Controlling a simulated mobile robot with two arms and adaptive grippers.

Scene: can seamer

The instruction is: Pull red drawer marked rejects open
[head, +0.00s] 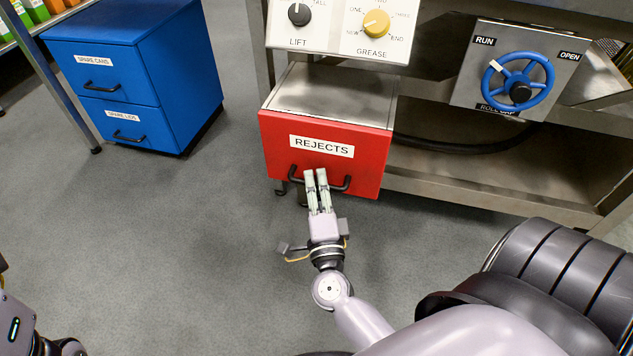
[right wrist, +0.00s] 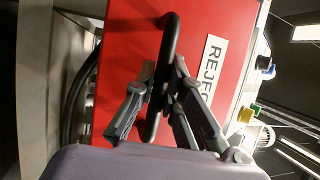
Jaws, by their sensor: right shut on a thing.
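The red drawer (head: 285,158) labelled REJECTS sits in a grey metal housing below the machine's dial panel in the head view. I see no clear gap between its red front and the housing. Its black bar handle (head: 345,184) runs across the lower front. My right gripper (head: 316,176) is shut on the handle, near the middle of the bar. In the right wrist view, the handle (right wrist: 170,40) passes between the fingers (right wrist: 163,84), with the red front (right wrist: 120,60) close behind. My left gripper is out of view; only part of my left arm shows at bottom left.
A blue cabinet (head: 180,85) with two drawers stands at the left. Above the red drawer is a panel (head: 335,30) with LIFT and GREASE knobs. A blue handwheel (head: 517,80) is at the right. The grey floor (head: 200,240) in front of the drawer is clear around my right arm.

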